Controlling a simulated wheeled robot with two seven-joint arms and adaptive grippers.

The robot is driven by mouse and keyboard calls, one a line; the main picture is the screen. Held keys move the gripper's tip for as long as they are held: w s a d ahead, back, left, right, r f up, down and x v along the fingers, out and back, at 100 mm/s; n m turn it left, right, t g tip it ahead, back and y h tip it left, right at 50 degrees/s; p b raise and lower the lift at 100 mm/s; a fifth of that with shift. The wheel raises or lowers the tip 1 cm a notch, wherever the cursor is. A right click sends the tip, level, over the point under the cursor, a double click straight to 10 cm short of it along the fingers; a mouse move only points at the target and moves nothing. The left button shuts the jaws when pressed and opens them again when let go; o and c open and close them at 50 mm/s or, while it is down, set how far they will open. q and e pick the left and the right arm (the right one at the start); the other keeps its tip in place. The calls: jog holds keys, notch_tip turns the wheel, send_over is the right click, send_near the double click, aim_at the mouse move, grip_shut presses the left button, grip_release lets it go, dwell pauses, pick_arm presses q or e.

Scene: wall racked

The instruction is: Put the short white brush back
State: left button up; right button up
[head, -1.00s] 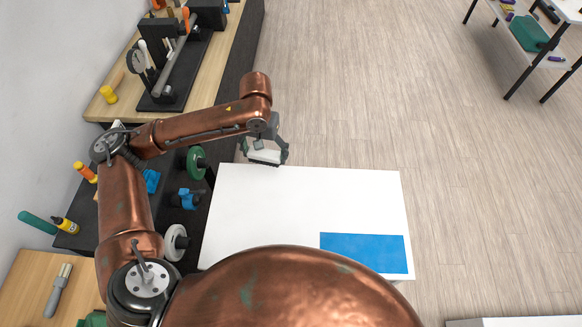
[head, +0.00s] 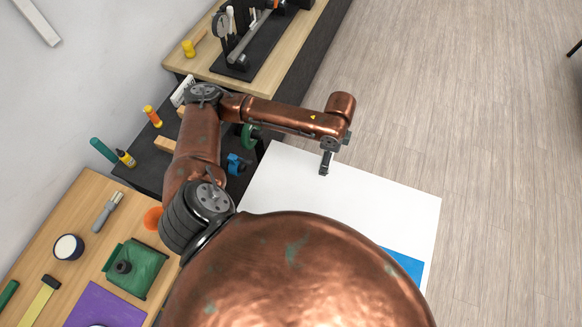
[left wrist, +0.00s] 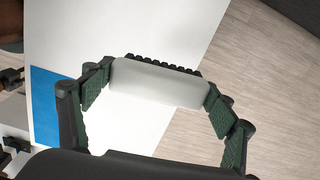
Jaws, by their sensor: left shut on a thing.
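My left gripper (head: 325,170) is over the far part of the white table (head: 285,185), seen nearly edge-on in the head view. In the left wrist view its two green-padded fingers (left wrist: 155,92) are shut on the ends of a short white brush (left wrist: 158,82). The brush has a smooth white body and a row of black bristles along its far side. In the head view I cannot make out the brush. My right gripper is in neither view.
A blue patch (head: 404,266) lies on the white table. Left of it, a dark bench section (head: 145,178) holds a yellow bottle (head: 126,158). A wooden bench nearer me holds a wood-tipped brush (head: 107,211), a green container (head: 137,268) and a purple mat (head: 105,306). Open floor (head: 480,130) lies right.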

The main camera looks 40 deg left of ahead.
pick_arm(q)
jog(key=s+f+m+p, duration=0.2)
jog(key=s+m, duration=0.4)
jog(key=m, duration=0.3)
jog(key=s+a+f+m+p, duration=0.1)
jog(key=s+m+p, duration=0.4)
jog(key=m, duration=0.5)
jog(key=shift+s+a+f, duration=0.3)
jog(key=shift+s+f, duration=0.15)
jog(key=shift+f, duration=0.3)
jog(key=w+a+f, duration=0.2)
jog(key=a, duration=0.1)
jog(key=w+a+f+p, duration=0.1)
jog(key=w+a+f, duration=0.2)
jog(key=w+a+f+p, duration=0.1)
jog(key=w+a+f, duration=0.1)
jog(key=a+f, duration=0.1)
jog(key=shift+w+a, duration=0.2)
jog(key=shift+a, duration=0.2)
jog(key=shift+w+a+f+p, duration=0.25)
jog(key=shift+f+p, duration=0.05)
jog(key=shift+f, duration=0.15)
jog(key=f, duration=0.1)
jog(key=f+p, duration=0.1)
jog(key=f, duration=0.1)
jog(key=shift+w+a+f+p, duration=0.15)
jog(key=shift+w+a+p, duration=0.15)
jog(key=shift+a+p, duration=0.1)
jog(key=shift+f, duration=0.2)
